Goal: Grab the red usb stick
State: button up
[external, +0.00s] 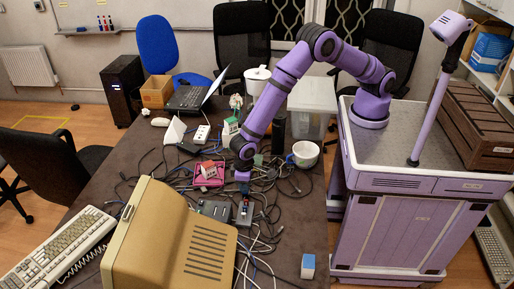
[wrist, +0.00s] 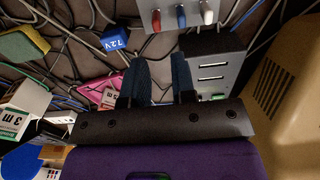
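My gripper (wrist: 159,70) points down over the cable-strewn table, its two dark fingers apart with a gap between them and nothing visibly held. In the external view my gripper (external: 243,178) is above the middle of the table. A dark box with slots (wrist: 212,75) is right of the fingers.
A blue block marked 7.2V (wrist: 115,38) and a pink object (wrist: 98,90) lie left of the fingers. Cables (wrist: 60,45) cover much of the table. A beige monitor (external: 170,240) stands at the front. A white bowl (external: 306,153) is at the right.

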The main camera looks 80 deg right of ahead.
aim_at(246, 200)
jog(key=f, duration=0.9)
jog(key=shift+s+d+f, duration=0.1)
jog(key=shift+s+d, duration=0.05)
jog(key=shift+d, duration=0.05)
grip_shut()
